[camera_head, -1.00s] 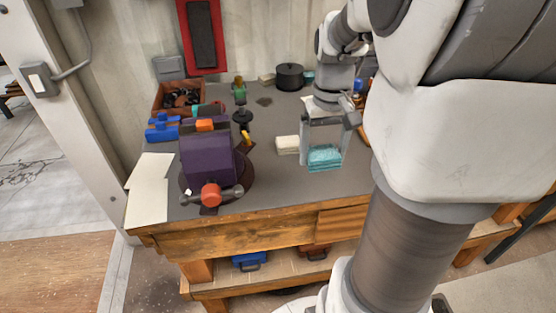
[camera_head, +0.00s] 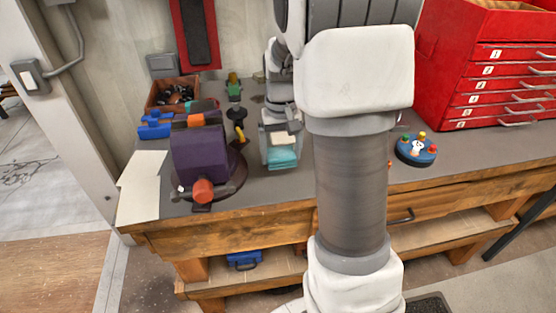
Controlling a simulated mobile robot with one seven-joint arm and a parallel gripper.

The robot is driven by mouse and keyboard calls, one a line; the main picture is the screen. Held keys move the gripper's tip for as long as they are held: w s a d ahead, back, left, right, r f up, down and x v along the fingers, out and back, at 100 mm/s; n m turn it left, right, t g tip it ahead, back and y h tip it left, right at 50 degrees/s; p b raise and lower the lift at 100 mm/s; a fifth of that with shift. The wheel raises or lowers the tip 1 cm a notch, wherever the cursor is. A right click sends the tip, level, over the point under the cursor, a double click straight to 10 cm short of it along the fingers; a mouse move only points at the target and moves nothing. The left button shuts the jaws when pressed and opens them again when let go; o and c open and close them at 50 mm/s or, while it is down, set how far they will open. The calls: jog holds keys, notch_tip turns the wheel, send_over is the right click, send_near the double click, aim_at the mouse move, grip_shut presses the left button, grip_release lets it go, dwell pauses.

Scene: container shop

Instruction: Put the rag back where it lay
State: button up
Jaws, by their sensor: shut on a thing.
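The teal folded rag (camera_head: 283,158) is between the fingers of my gripper (camera_head: 282,157), which points down over the grey workbench top (camera_head: 255,189). The gripper is shut on the rag. I cannot tell whether the rag touches the bench top or hangs just above it. A cream block-like thing (camera_head: 283,139) shows between the fingers, just behind the rag, and is partly hidden by the gripper. My arm hides the middle of the bench.
A purple vise (camera_head: 199,152) stands left of the gripper, with a black-and-yellow item (camera_head: 237,118) behind it. Papers (camera_head: 142,184) lie at the left edge. A round blue-rimmed tray (camera_head: 415,155) and a red drawer chest (camera_head: 480,90) are at right.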

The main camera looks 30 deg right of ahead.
aim_at(281, 164)
jog(key=shift+f, duration=1.95)
jog(key=shift+f, duration=0.1)
jog(key=shift+f+b, duration=0.15)
jog(key=shift+b, duration=0.2)
jog(key=o, duration=1)
